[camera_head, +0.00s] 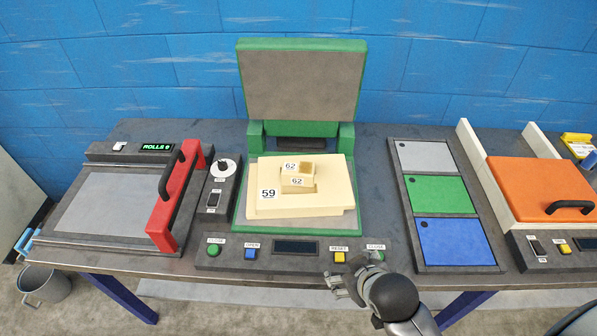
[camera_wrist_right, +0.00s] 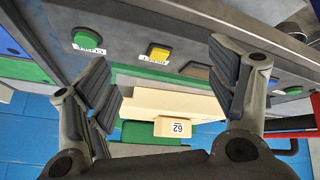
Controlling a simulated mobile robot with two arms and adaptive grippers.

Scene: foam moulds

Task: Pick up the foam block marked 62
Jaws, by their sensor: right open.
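A small cream foam block (camera_head: 298,183) carries the number 62 on a top label and a front label, with a brownish hollow in its top. It sits on a larger cream foam block marked 59 (camera_head: 268,207), inside the open green press (camera_head: 241,210). In the right wrist view the block marked 62 (camera_wrist_right: 166,128) shows beyond the fingers. My right gripper (camera_head: 345,284) is open and empty, in front of the press at the table's front edge, apart from the block. It also shows in the wrist view (camera_wrist_right: 165,62). My left gripper is not seen.
The raised press lid (camera_head: 300,85) stands behind the blocks. A button panel (camera_head: 290,252) lies between my right gripper and the blocks. Left is a machine with a red bar (camera_head: 178,200); right is a panel with grey, green and blue plates (camera_head: 440,197).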

